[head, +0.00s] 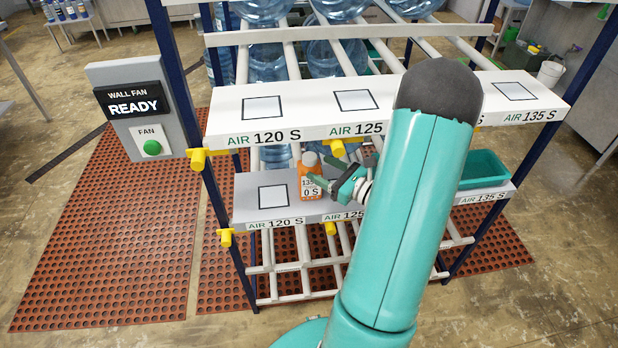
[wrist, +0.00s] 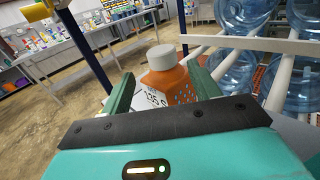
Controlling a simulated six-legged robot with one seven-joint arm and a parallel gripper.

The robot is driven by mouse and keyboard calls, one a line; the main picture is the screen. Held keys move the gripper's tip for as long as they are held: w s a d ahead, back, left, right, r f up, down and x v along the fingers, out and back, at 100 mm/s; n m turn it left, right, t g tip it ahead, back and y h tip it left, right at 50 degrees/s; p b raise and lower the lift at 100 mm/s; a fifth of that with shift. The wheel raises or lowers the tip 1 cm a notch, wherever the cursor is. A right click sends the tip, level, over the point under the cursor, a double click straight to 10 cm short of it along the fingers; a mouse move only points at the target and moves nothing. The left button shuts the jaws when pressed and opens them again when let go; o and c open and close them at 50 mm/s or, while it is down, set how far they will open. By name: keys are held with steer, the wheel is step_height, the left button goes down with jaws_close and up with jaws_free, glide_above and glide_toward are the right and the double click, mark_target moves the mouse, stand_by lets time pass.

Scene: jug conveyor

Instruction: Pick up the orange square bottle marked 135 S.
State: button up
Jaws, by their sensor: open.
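The orange square bottle (head: 310,176) with a pale cap stands upright on the lower shelf (head: 243,188), just right of the square marked for 120 S. Its label shows 135 and 0 S. My gripper (head: 322,173) is at the bottle's right side, with its green fingers open. In the wrist view the bottle (wrist: 170,80) stands between the two fingers (wrist: 158,88), one on each side. I cannot tell whether either finger touches it. The bottle's lower part is hidden behind the gripper body in the wrist view.
The upper shelf (head: 310,103), with several marked squares, is above the bottle and close to my arm. A teal bin (head: 485,168) sits at the right of the lower shelf. Large blue water jugs (head: 268,62) stand behind. A wall fan panel (head: 135,108) reading READY is at left.

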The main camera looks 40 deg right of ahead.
mark_target(316, 162)
steer(key=w, duration=0.5)
steer(key=shift+w+a, duration=0.2)
steer(key=shift+a, duration=0.1)
steer(key=c, duration=1.3)
steer(key=shift+r, duration=0.35)
